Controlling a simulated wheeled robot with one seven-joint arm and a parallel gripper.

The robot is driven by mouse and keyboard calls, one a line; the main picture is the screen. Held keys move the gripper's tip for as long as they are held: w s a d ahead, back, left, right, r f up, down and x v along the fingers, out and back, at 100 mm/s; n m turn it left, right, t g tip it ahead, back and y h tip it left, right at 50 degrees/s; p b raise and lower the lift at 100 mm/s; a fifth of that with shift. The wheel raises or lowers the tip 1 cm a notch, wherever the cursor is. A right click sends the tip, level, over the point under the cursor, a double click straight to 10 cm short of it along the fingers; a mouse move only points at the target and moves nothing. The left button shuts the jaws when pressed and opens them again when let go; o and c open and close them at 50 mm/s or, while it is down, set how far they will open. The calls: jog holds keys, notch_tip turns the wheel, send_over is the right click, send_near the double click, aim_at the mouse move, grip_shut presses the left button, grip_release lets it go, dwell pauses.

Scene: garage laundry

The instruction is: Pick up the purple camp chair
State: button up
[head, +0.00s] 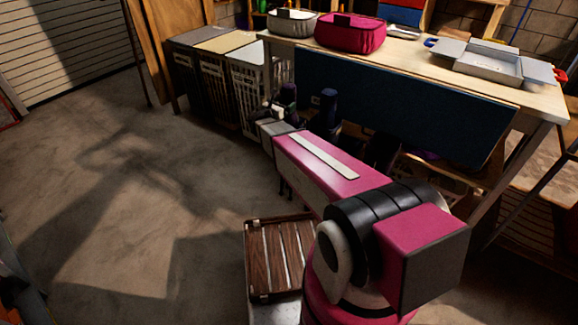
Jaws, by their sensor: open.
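A dark purple upright roll (288,94), which looks like the folded camp chair, shows just past the end of my arm, in front of the table. A darker blue-purple roll (328,106) stands to its right; I cannot tell for sure which one is the camp chair. My gripper (272,108) is at the far end of my pink arm, close to the purple roll and slightly left of it. It is open. The arm hides the lower parts of both rolls, and I cannot tell whether the gripper touches anything.
A wooden table (420,62) with a dark blue front panel (390,105) stands behind. It carries a pink basket (350,34), a grey basket (292,22) and a metal tray (482,66). Hampers (250,75) stand at left. A slatted wooden crate (280,255) is below my arm.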

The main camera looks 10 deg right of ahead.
jog(key=x, duration=0.5)
jog(key=shift+w+a+r, duration=0.1)
jog(key=shift+a+r, duration=0.05)
jog(key=shift+r, duration=0.05)
jog(key=c, duration=1.7)
jog(key=shift+r, duration=0.1)
grip_shut()
